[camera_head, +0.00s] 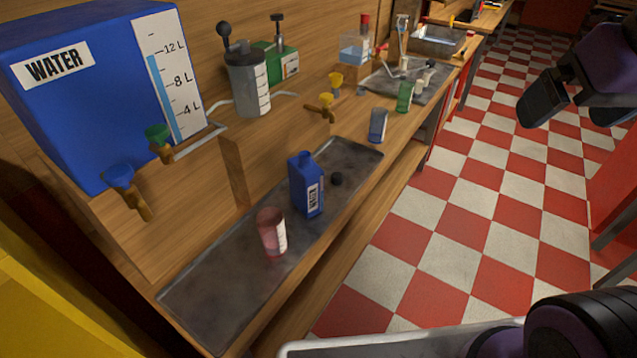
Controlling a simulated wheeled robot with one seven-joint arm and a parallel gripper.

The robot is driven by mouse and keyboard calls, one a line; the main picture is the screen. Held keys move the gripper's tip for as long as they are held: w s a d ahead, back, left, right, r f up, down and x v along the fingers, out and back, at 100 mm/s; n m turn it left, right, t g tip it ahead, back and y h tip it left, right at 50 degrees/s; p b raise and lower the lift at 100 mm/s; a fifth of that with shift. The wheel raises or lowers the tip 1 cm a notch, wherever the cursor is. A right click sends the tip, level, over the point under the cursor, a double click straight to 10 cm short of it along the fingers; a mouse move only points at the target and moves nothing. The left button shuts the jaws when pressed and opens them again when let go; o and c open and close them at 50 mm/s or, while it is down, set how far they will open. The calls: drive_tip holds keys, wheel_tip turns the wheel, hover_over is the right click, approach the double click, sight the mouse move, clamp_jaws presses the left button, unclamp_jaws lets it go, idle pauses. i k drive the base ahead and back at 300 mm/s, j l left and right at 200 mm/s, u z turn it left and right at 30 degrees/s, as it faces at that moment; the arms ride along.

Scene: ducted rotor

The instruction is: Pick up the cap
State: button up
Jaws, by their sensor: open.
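A small, dark, round cap (336,179) lies on the grey metal tray (215,290), just right of a blue bottle (306,185). The bottle stands upright with a white label, and its neck shows no cap. My gripper (575,110) is in the upper right, over the checkered floor, well away from the cap. Its dark jaws are open, and nothing shows between them. The cap is fully in view.
A red cup (271,233) stands on the tray left of the bottle. A blue cup (378,125) and green cup (404,97) stand farther along the counter. Taps overhang the tray's back side. The checkered floor (450,215) right of the counter is clear.

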sight(336, 178)
drive_tip(key=i+l+u, duration=0.3)
drive_tip(key=i+l, duration=0.2)
drive_tip(key=l, duration=0.2)
drive_tip(key=i+l+u, duration=0.3)
drive_tip(key=i+l, duration=0.15)
drive_tip(key=l, duration=0.35)
